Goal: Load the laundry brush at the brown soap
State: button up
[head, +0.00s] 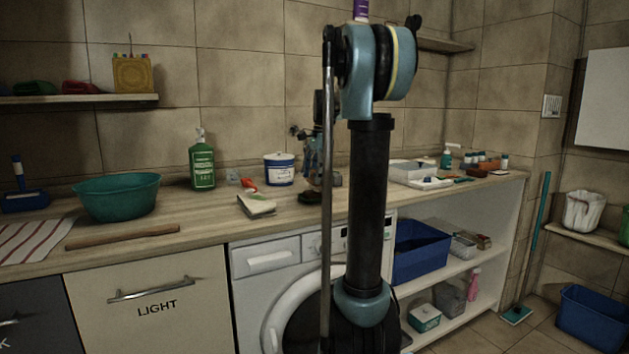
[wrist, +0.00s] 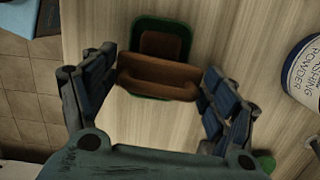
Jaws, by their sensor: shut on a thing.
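My gripper (wrist: 163,72) is shut on a brown wooden brush, the laundry brush (wrist: 155,80), which lies crosswise between its fingers. The brush is over part of a shallow green dish (wrist: 178,25). A brown block, likely the soap (wrist: 160,44), sits in the dish just beyond the brush. I cannot tell whether brush and soap touch; the bristles are hidden. In the head view my gripper (head: 312,183) points down over the counter behind my arm, with a dark low thing, probably the dish (head: 309,198), beneath it.
A washing powder tub (wrist: 305,75) stands close beside the gripper; it also shows in the head view (head: 279,170). On the wooden counter (head: 205,222) are a green bottle (head: 202,165), a sponge-like block (head: 256,206), a teal basin (head: 117,196) and a white tray (head: 412,172).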

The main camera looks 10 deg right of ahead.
jog(key=shift+r, duration=3.25)
